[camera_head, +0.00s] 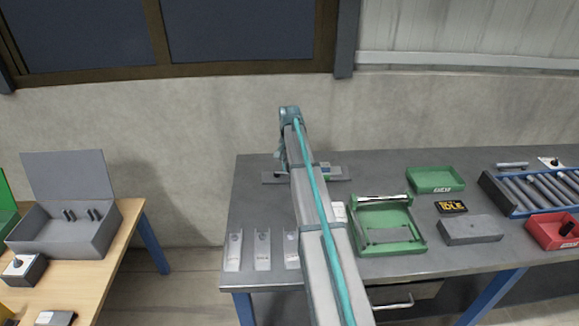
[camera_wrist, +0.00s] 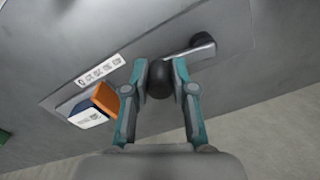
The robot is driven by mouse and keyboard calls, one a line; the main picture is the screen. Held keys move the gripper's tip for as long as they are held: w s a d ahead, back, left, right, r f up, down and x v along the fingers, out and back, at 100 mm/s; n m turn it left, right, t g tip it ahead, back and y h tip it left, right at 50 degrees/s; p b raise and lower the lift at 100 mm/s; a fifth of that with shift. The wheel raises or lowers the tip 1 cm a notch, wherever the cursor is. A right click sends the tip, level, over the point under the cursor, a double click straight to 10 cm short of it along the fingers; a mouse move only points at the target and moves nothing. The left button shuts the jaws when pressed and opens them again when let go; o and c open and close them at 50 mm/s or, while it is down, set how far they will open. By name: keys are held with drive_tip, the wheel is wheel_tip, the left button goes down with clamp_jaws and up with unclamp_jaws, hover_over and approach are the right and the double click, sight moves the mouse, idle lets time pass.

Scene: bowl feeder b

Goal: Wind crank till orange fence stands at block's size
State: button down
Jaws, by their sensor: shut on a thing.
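In the wrist view, my gripper (camera_wrist: 160,75) is shut on the black ball knob (camera_wrist: 160,88) of the crank, one finger on each side. The crank's grey arm (camera_wrist: 190,53) runs from behind the knob to the upper right. The orange fence (camera_wrist: 105,97) stands left of my gripper, on the flat grey rail. A blue block with a white printed face (camera_wrist: 88,116) is right beside the fence; I cannot tell whether they touch. A printed scale strip (camera_wrist: 98,73) lies along the rail. In the head view, my arm hides the crank and most of the rail (camera_head: 335,174).
Grey label-topped pieces (camera_head: 262,250) stand at the bench's front left. A green tray-like fixture (camera_head: 372,243), a green bin (camera_head: 435,179), a grey block (camera_head: 470,231), a red bin (camera_head: 552,231) and a roller rack (camera_head: 525,187) fill the right. Bare bench lies left of the rail.

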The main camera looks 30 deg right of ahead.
idle(0.4)
drive_tip(key=c, duration=0.9)
unclamp_jaws()
drive_tip(key=shift+c, duration=0.2)
wheel_tip(320, 180, up, 12)
